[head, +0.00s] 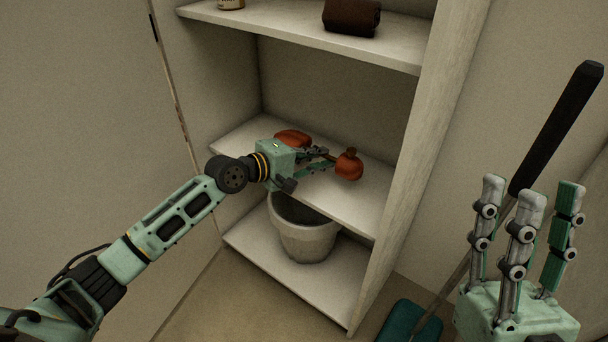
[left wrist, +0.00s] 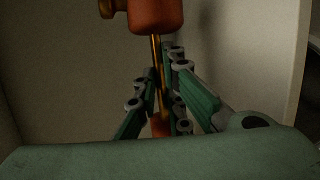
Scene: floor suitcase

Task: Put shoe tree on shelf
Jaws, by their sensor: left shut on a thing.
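The shoe tree has an orange-red knobbed end (head: 349,165), and its other orange-red part (head: 293,138) shows behind my left gripper. My left gripper (head: 326,159) is shut on the thin rod between them. In the left wrist view, the fingers close around the brass-coloured rod (left wrist: 157,65), with the knobbed block (left wrist: 155,14) beyond them. The shoe tree is at the middle shelf (head: 368,205) of the pale shelf unit; I cannot tell whether it touches the board. My right gripper (head: 530,195) is open and empty, fingers upright, at the right.
A dark brown item (head: 351,16) and a small pale container (head: 231,4) sit on the upper shelf. A whitish bucket (head: 305,240) stands on the lower shelf. A black-handled tool (head: 556,128) leans at the right, near a teal object (head: 408,322) on the floor. The middle shelf's right part is clear.

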